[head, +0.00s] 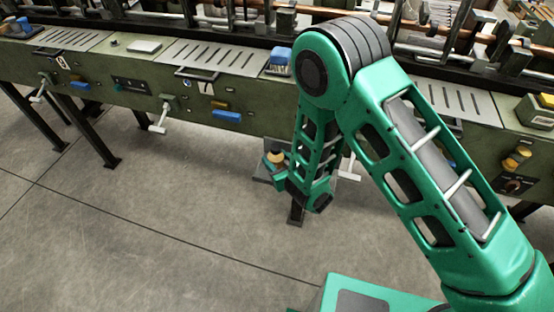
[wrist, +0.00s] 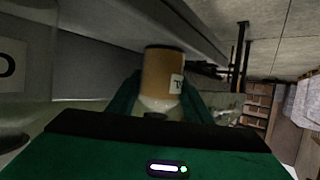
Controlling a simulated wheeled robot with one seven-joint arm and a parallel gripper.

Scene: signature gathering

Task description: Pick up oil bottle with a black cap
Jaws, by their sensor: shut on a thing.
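The oil bottle (wrist: 163,72) shows in the wrist view as an amber-tan cylinder with a white label and a pale end towards my gripper. A small dark part, perhaps the black cap, shows at that pale end, mostly hidden by my gripper's body. My gripper (wrist: 160,103) has its green fingers on both sides of the bottle and is shut on it. In the head view my gripper (head: 274,168) is low in front of the bench, and the bottle (head: 276,156) shows as a small amber patch there, partly covered by my arm.
A long green machine bench (head: 130,85) runs across the back, with slotted plates, handles and knobs on its front. A blue-topped box (head: 280,62) stands on it behind my arm. A white crank (head: 158,122) juts out. The concrete floor (head: 150,220) at left is clear.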

